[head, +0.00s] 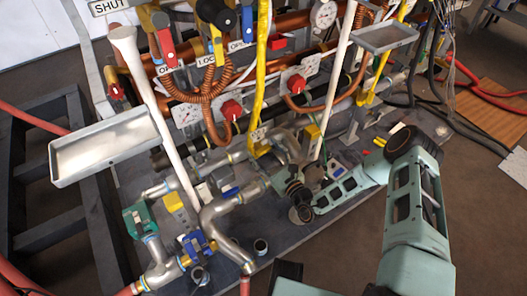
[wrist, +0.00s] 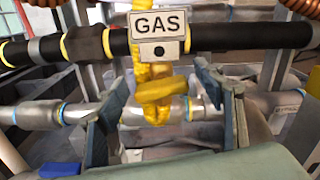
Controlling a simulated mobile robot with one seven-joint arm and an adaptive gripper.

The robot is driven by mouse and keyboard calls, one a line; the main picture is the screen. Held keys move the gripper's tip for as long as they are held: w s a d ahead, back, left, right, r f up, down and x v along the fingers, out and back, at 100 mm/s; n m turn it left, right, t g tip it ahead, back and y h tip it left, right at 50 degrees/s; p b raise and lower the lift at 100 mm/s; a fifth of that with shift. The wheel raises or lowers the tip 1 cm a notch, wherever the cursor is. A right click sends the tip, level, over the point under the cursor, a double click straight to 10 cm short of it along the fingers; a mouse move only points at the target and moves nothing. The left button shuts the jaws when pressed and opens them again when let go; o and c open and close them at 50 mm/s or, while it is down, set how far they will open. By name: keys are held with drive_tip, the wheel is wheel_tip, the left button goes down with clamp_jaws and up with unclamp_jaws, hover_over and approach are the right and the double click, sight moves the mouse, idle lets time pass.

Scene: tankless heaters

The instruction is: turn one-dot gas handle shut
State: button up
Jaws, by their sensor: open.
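A white GAS plate with one black dot (wrist: 157,24) sits in front of a black pipe in the wrist view. Just below it is a yellow handle (wrist: 160,106), with a bar lying roughly crosswise over a yellow part that hangs down. My gripper (wrist: 163,84) is open, with one finger to the left and one to the right of the handle. Neither finger visibly touches it. In the head view the yellow gas fitting (head: 258,147) is at the foot of a yellow pipe, and my wrist hides part of the area around it.
Silver pipes (wrist: 40,114) run behind the fingers in the wrist view. In the head view, a white post (head: 155,110) and a metal tray (head: 105,146) stand left. Red knobs (head: 231,109) and copper pipes crowd the area behind the gas fitting.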

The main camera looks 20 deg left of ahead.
drive_tip(key=c, duration=1.2)
drive_tip(key=shift+o, duration=0.2)
drive_tip(key=shift+m+p, duration=0.45)
drive_tip(key=shift+m, duration=0.75)
drive_tip(key=o, duration=1.2)
drive_tip(key=shift+c, duration=0.2)
drive_tip(key=v, duration=1.2)
drive_tip(key=shift+w+r, duration=0.1)
